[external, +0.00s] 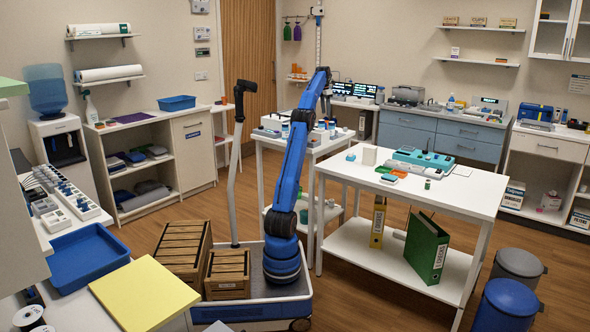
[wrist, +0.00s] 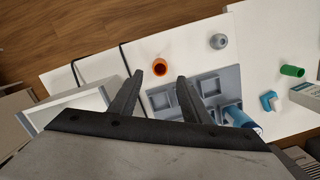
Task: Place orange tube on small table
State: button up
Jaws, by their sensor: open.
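The orange tube (wrist: 159,66) stands on a white surface in the wrist view, its round opening facing up. My gripper (wrist: 160,76) is open above it. The tube shows between the two fingertips, slightly beyond them, and nothing is held. How far the fingers are above it is hard to tell. In the external view my blue arm reaches over a smaller white table (external: 337,144) with a lower shelf, and my gripper (external: 328,118) hangs among the items there. I cannot make out the orange tube in that view.
A grey rack (wrist: 205,92) lies beside the tube, with a blue tube (wrist: 240,117) at its edge. A grey round piece (wrist: 218,41), a green tube (wrist: 292,71) and a white tray (wrist: 80,105) are around. A larger white table (external: 455,193) stands right, with free room in front.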

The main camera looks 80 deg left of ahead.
jog(key=r, duration=0.3)
jog(key=shift+s+r, duration=0.2)
jog(key=shift+r, duration=0.15)
jog(key=shift+d, duration=0.1)
